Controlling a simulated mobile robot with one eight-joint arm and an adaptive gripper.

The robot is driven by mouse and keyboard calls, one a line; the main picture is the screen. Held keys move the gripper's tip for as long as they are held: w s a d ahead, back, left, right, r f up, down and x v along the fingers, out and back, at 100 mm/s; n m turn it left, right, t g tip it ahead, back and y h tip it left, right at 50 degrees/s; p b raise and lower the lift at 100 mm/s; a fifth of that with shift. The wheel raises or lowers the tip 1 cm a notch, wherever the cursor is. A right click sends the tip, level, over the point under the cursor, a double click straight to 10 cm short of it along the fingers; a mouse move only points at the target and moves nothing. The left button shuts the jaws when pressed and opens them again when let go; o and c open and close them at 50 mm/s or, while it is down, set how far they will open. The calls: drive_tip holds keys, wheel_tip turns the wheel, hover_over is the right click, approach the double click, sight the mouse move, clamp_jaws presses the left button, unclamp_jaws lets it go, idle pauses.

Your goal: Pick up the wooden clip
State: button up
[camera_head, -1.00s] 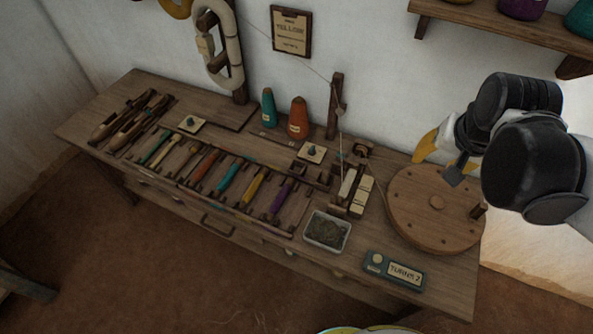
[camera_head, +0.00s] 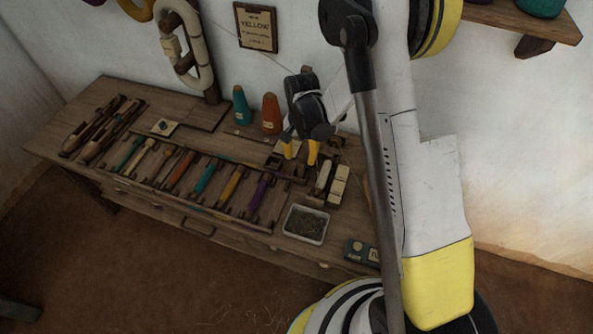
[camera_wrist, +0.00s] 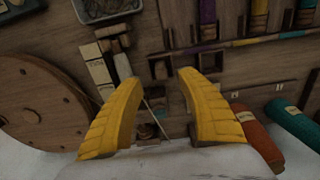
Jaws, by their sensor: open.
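My gripper (camera_head: 300,152) hangs over the back middle of the wooden bench (camera_head: 75,112), open and empty, its yellow fingers pointing down. I cannot tell for sure which piece is the wooden clip. A small brown wooden piece (camera_head: 337,141) lies right of my fingers, behind the cream blocks (camera_head: 340,186).
Several coloured bobbins lie in a rack (camera_head: 215,206) in front of my gripper. Two cones, teal (camera_head: 241,106) and orange (camera_head: 271,114), stand close to its left. A tray (camera_head: 305,224) sits at the front. A round wooden disc (camera_wrist: 38,105) is mostly hidden behind my arm in the head view.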

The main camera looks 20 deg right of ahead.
sight(301, 165)
drive_tip(key=f+b, duration=0.1)
drive_tip(key=f, duration=0.1)
drive_tip(key=f+b, duration=0.1)
drive_tip(key=f, duration=0.2)
drive_tip(key=f+b, duration=0.2)
drive_tip(key=f, duration=0.1)
drive_tip(key=shift+w+d+f, duration=0.2)
drive_tip(key=shift+w+f, duration=0.05)
drive_tip(key=shift+w, duration=0.1)
drive_tip(key=shift+r, duration=0.1)
drive_tip(key=c, duration=1)
